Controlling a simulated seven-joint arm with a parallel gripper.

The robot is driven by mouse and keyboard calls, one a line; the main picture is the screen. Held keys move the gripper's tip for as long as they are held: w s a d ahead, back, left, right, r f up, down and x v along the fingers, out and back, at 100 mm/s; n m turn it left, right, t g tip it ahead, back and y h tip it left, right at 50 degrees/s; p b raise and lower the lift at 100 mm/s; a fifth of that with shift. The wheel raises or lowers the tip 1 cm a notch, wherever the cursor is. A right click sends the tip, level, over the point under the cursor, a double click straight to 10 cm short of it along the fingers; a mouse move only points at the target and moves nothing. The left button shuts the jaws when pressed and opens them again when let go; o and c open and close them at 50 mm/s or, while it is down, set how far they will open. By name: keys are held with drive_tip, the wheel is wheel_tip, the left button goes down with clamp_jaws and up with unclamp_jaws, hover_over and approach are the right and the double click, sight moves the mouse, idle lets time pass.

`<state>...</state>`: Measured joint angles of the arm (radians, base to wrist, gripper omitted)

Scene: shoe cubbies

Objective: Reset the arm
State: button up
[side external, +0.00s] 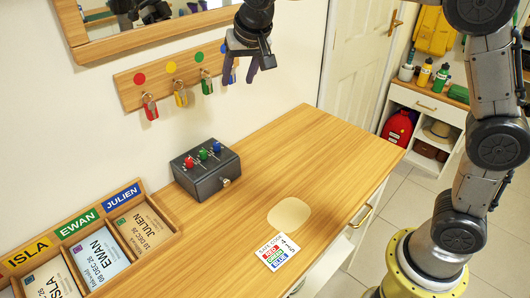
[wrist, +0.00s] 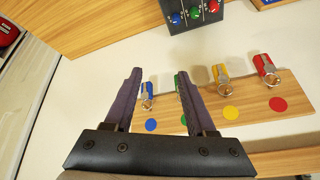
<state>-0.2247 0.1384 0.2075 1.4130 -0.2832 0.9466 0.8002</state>
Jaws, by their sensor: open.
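My gripper (side external: 250,62) is raised in front of the wall, by the right end of a wooden key rack (side external: 127,93). Its two dark fingers are apart, and they also show in the wrist view (wrist: 157,85). No thing shows held between them. In the wrist view, keys with a blue tag (wrist: 147,92) hang between the fingers in the picture, and a green tag (wrist: 181,84) is partly hidden behind the right finger. Yellow keys (wrist: 222,75) and red keys (wrist: 266,67) hang farther right. I cannot tell whether a finger touches any keys.
A dark box (side external: 205,172) with red, green and blue knobs stands on the wooden counter (side external: 330,150). A name-labelled tray (side external: 165,232) is at the left. A colour card (side external: 279,250) lies near the front edge. A mirror frame (side external: 150,35) is above the rack.

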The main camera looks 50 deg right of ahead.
drive_tip(key=s+d+r+t, duration=0.1)
drive_tip(key=s+d+r, duration=0.2)
drive_tip(key=s, duration=0.7)
drive_tip(key=s+d+r, duration=0.2)
drive_tip(key=s+d, duration=0.2)
drive_tip(key=s, duration=0.5)
drive_tip(key=s+f+n+g+y, duration=0.1)
drive_tip(key=s+f+n, duration=0.4)
drive_tip(key=s+f, duration=0.5)
drive_tip(key=s, duration=0.4)
drive_tip(key=shift+s+a+f+y, duration=0.25)
drive_tip(key=shift+a+f+y, duration=0.05)
drive_tip(key=shift+a+f, duration=0.05)
drive_tip(key=shift+o, duration=0.2)
